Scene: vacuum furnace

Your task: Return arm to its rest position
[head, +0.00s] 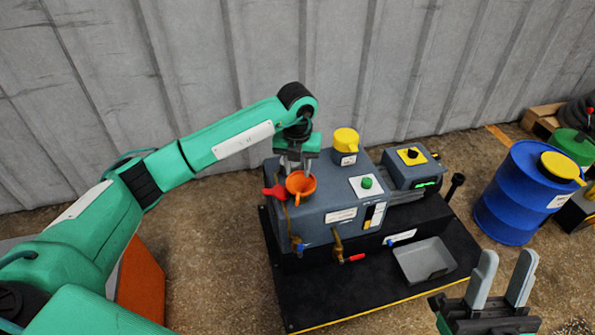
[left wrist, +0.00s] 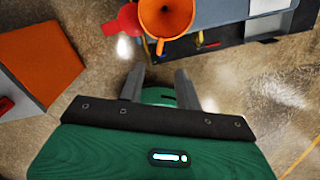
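My left arm reaches in from the left. Its gripper (head: 294,168) points down just behind the orange funnel (head: 300,190) on the grey furnace unit (head: 340,210). The funnel (left wrist: 166,16) lies beyond the fingertips there, and no contact shows. My right gripper (head: 503,272) is at the lower right in the head view, fingers up and apart, empty.
A red valve handle (head: 274,191) is beside the funnel. A yellow-capped port (head: 346,140), a green button (head: 367,183) and a grey tray (head: 425,261) are on or near the unit. A blue drum (head: 525,195) stands right. A corrugated wall (head: 400,70) closes the back.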

